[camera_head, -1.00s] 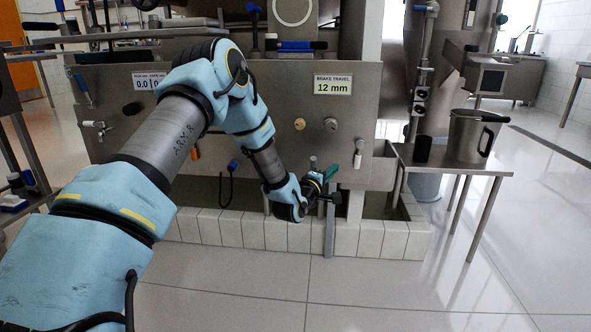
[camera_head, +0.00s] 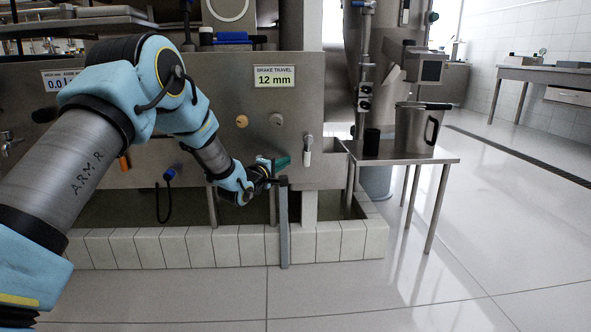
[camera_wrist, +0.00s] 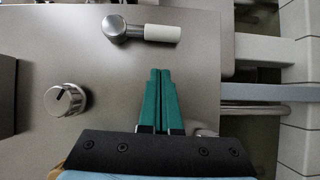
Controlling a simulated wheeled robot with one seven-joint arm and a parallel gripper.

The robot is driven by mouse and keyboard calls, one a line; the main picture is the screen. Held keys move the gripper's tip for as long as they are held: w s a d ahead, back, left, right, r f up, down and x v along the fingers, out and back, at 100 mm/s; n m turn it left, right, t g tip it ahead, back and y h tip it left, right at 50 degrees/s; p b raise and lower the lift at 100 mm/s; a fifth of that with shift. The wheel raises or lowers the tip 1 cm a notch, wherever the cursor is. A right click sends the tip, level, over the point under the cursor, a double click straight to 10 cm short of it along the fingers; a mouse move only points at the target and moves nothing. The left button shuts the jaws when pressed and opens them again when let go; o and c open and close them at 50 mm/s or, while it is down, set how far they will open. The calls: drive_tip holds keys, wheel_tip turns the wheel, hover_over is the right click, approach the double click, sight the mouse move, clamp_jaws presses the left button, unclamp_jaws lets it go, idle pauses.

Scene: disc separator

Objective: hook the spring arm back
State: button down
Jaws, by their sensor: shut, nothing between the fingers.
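My gripper (camera_head: 282,162) has green fingers, which in the wrist view (camera_wrist: 160,95) lie side by side, shut and empty. It is in front of the lower steel panel, left of a short lever with a white grip (camera_head: 308,150). That lever is above the fingertips in the wrist view (camera_wrist: 160,33), apart from them. A grey upright bar (camera_head: 283,225) stands just below my gripper, in front of the tiled curb; it crosses the right side of the wrist view (camera_wrist: 270,92). I cannot tell for certain which part is the spring arm.
A round knob (camera_head: 275,119) sits on the panel above my gripper, below the "BRAKE TRAVEL 12 mm" sign (camera_head: 274,76). To the right, a steel side table (camera_head: 440,158) carries a metal jug (camera_head: 412,130) and a dark cup (camera_head: 371,141). The floor in front is clear.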

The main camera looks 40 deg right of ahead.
sight(307, 150)
drive_tip(key=shift+s+d+b, duration=0.35)
drive_tip(key=shift+s+d, duration=0.15)
drive_tip(key=shift+d, duration=0.3)
drive_tip(key=shift+s+d+b, duration=0.3)
drive_tip(key=shift+s+d, duration=0.2)
drive_tip(key=shift+d, duration=0.3)
drive_tip(key=shift+d+f, duration=0.1)
